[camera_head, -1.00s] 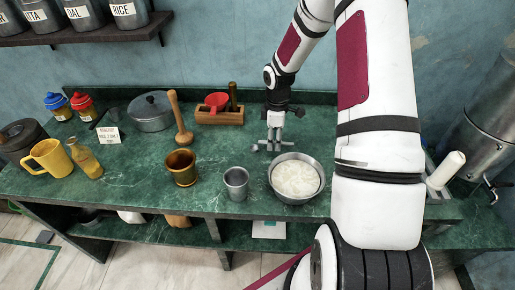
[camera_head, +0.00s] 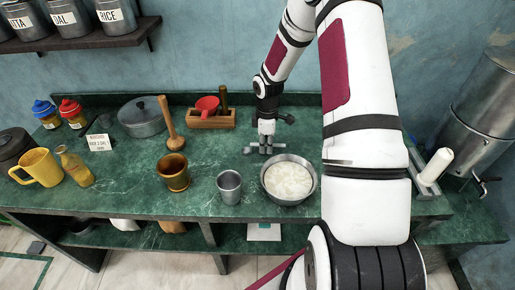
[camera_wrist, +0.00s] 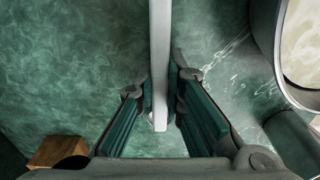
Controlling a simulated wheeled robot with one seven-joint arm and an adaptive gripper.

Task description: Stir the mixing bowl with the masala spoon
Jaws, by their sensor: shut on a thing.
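The mixing bowl (camera_head: 270,192) is a grey metal bowl with a white filling, standing on the green counter. Its rim (camera_wrist: 283,75) shows at the right of the wrist view. My gripper (camera_head: 266,148) points down over the counter, just behind and slightly left of the bowl and outside it. In the wrist view my gripper (camera_wrist: 160,100) is shut on a long, pale grey strip, which looks like the handle of the masala spoon (camera_wrist: 160,50). A small grey rounded end (camera_head: 249,150) shows left of the fingertips. Whether the spoon touches the counter is unclear.
A steel cup (camera_head: 229,188) stands left of the bowl, with a brass mortar (camera_head: 173,174) farther left. A white-handled tool (camera_head: 435,166) lies right of my arm.

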